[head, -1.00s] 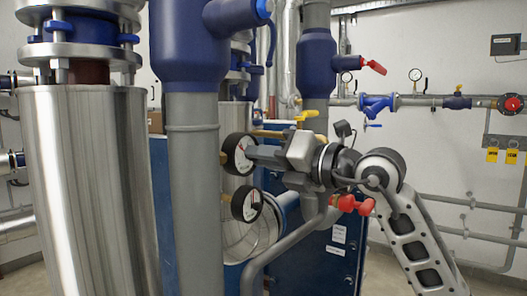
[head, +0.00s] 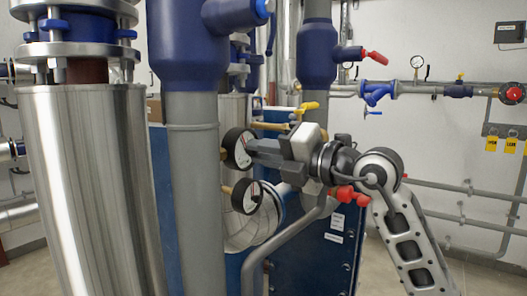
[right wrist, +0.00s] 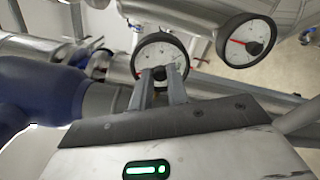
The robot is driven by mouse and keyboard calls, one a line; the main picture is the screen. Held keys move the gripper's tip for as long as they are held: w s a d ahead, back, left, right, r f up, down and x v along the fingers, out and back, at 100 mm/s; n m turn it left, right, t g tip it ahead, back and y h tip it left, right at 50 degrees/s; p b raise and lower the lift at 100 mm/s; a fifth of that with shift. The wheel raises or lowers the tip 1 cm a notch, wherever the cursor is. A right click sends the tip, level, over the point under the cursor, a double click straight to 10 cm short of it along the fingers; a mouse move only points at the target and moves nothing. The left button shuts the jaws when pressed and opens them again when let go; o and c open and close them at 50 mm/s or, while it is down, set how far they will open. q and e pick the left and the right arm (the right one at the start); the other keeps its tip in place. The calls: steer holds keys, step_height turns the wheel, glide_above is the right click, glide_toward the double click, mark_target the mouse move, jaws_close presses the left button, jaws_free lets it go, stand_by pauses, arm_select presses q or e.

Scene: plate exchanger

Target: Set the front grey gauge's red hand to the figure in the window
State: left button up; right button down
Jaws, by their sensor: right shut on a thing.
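Two round gauges with black rims and white faces sit one above the other beside the thick grey pipe. My right gripper (head: 252,151) reaches the upper gauge (head: 238,148) from the right, its fingers closed at the middle of the dial. In the right wrist view, the fingertips (right wrist: 160,73) meet on the dark hub of this gauge (right wrist: 172,48) and hide part of its face. A bit of its red hand shows beside the fingers. The figure in the window is not legible. The lower gauge (head: 247,196) is untouched; it also shows in the right wrist view (right wrist: 249,40), red hand pointing left. My left gripper is out of view.
The thick grey pipe (head: 193,200) stands just left of the gauges. A yellow-handled valve (head: 306,108) is above my right gripper, and red handles (head: 352,195) are below its wrist. A bent grey pipe (head: 285,242) runs beneath. A blue plate unit (head: 322,250) stands behind.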

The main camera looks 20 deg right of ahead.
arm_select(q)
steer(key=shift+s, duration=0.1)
arm_select(e)
steer(key=c, duration=1.4)
jaws_free()
steer(key=shift+o, duration=0.2)
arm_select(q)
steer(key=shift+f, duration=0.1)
arm_select(e)
steer(key=shift+s, duration=0.1)
arm_select(q)
steer(key=b, duration=0.1)
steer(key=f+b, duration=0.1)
steer(key=b, duration=0.1)
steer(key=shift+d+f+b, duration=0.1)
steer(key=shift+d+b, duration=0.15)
steer(key=shift+b, duration=0.05)
arm_select(e)
steer(key=v, duration=1.6)
